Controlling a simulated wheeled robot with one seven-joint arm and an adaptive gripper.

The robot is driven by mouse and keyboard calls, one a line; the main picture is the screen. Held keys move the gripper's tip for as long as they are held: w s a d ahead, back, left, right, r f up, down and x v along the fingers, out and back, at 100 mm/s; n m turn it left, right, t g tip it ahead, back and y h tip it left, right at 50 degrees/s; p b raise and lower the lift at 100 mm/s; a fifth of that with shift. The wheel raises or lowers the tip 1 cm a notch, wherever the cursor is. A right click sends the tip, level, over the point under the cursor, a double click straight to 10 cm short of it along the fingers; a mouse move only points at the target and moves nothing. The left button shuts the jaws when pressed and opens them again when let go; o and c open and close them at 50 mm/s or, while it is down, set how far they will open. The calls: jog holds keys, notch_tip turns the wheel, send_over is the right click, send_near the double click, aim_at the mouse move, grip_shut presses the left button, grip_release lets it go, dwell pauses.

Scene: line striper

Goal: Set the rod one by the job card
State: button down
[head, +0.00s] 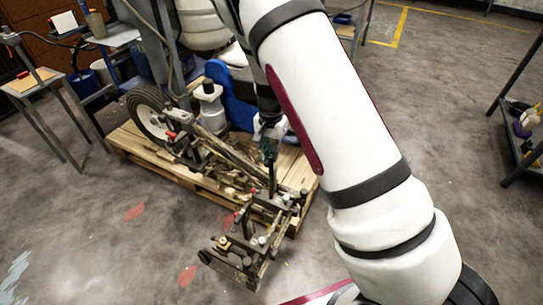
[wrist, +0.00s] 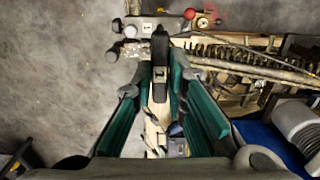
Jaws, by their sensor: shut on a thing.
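The line striper (head: 205,150) stands on a wooden pallet, with its dark front frame reaching toward the near side. My gripper (head: 268,145) points down over this frame. In the wrist view, the green fingers of my gripper (wrist: 160,62) are shut on a dark upright rod or lever (wrist: 160,48). A small plate marked 1 (wrist: 148,27) lies just beyond the fingertips.
The pallet (head: 130,143) has a bare edge at left. A small side table (head: 30,82) stands at far left. A shelf unit (head: 520,125) with bottles stands at right. The concrete floor is open in front and to the right. A coil spring (wrist: 240,52) runs beside my fingers.

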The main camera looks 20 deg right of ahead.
jog(key=shift+w+r, duration=0.1)
jog(key=shift+r, duration=0.4)
jog(key=c, duration=1.6)
grip_release()
notch_tip(320, 180, up, 12)
